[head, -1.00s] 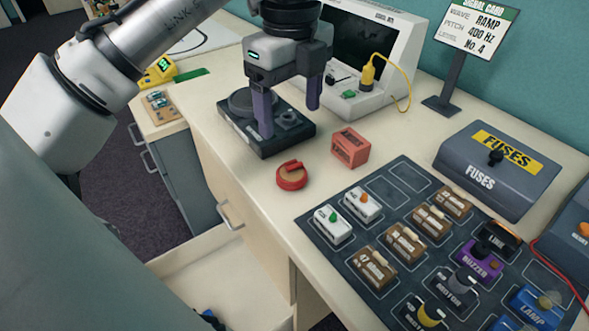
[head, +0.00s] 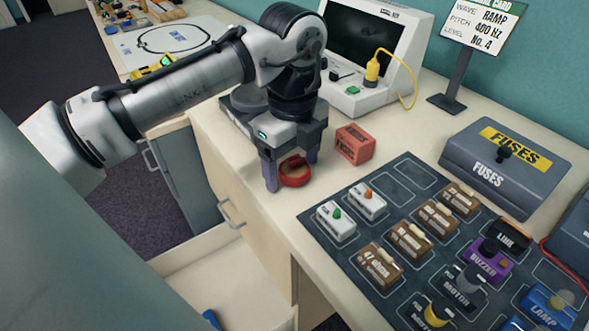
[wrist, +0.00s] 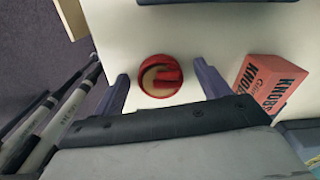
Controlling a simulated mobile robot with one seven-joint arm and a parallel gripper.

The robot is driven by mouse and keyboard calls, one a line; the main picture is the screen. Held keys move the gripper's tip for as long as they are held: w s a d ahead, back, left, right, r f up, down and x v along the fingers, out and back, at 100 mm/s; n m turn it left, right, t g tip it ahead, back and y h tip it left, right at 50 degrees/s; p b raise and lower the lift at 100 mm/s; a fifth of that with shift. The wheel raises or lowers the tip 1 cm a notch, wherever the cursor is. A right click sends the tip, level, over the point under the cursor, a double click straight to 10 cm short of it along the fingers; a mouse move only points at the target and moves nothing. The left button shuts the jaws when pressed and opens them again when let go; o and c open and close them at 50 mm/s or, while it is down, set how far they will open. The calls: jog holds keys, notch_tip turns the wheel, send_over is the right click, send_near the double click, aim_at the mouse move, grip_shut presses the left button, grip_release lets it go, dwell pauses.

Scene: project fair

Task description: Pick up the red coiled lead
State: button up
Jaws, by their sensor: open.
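The red coiled lead (head: 296,180) is a small round red coil with a tan middle, lying flat on the cream bench near its front edge. It also shows in the wrist view (wrist: 160,88). My gripper (head: 290,174) is open and low over the lead, with one purple finger on each side of it. In the wrist view the lead lies between the two fingers, with a gap visible on both sides. The fingers partly cover the lead in the head view.
A red knobs box (head: 354,145) stands close to the right finger. A dark component mat (head: 350,262) with several blocks lies to the right. A grey fuses box (head: 480,180) and a screen unit (head: 395,60) stand behind. An open drawer (head: 215,262) is below the bench front.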

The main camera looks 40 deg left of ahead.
aim_at(292, 163)
jog(key=shift+c, duration=0.4)
jog(key=c, duration=1)
jog(key=shift+o, duration=0.2)
jog(key=shift+r, duration=0.2)
notch_tip(292, 163, up, 20)
jog(key=p, duration=2)
jog(key=shift+f, duration=0.15)
